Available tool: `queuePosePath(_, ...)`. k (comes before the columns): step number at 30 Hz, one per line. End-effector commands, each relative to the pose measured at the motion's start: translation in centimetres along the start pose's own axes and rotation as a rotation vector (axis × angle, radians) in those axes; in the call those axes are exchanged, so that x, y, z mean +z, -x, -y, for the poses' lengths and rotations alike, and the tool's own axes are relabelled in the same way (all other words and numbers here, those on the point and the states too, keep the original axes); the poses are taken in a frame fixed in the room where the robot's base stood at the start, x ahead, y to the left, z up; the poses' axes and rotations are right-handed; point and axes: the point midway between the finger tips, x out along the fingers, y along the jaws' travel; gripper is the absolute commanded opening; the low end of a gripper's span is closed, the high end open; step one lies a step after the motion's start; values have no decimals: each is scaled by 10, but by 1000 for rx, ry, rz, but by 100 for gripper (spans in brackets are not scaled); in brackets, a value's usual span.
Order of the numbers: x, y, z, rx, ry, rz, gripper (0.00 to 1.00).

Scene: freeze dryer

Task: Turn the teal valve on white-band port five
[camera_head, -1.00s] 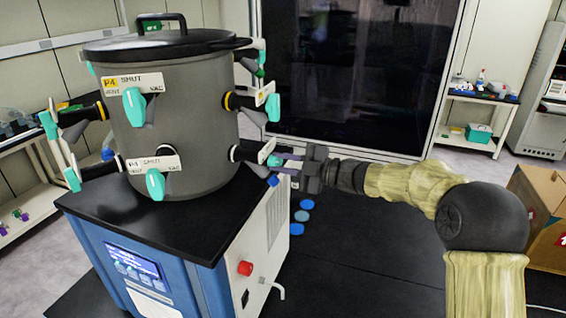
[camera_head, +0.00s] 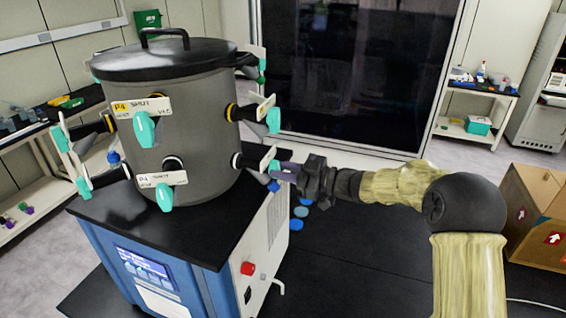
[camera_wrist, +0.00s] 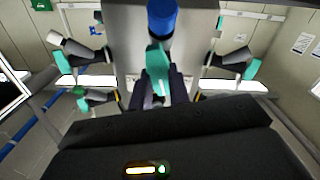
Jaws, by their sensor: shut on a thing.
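The grey drum chamber (camera_head: 190,120) with a black lid carries several ports with teal valves and label cards. My gripper (camera_head: 279,171) is at the lower right port (camera_head: 238,161), whose collar shows a pale band. My gripper is shut on that port's teal valve (camera_head: 273,165), mostly hidden by fingers and card. In the wrist view, the dark fingers (camera_wrist: 163,92) stand on either side of the teal valve (camera_wrist: 158,56), with a blue cap (camera_wrist: 163,18) beyond it. The port number cannot be read.
Another port with a teal valve (camera_head: 273,121) sits directly above my gripper. The drum stands on a blue and white machine (camera_head: 150,270) with a red knob (camera_head: 247,268). An open cardboard box (camera_head: 535,215) is at the right. Dark surface lies below my arm.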

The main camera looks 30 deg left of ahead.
Motion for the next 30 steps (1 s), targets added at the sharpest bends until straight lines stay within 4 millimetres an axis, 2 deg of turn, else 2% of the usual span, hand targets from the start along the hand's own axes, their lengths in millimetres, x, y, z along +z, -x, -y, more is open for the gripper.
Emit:
queuePosePath(1, -6, 0, -2, 1, -37, -4, 0)
queuePosePath(12, -4, 0, -2, 1, -239, -4, 0)
queuePosePath(28, -4, 0, -3, 3, -271, -6, 0)
queuePosePath(29, -4, 0, -3, 3, -271, -6, 20)
queuePosePath(30, -4, 0, -3, 3, -271, -6, 28)
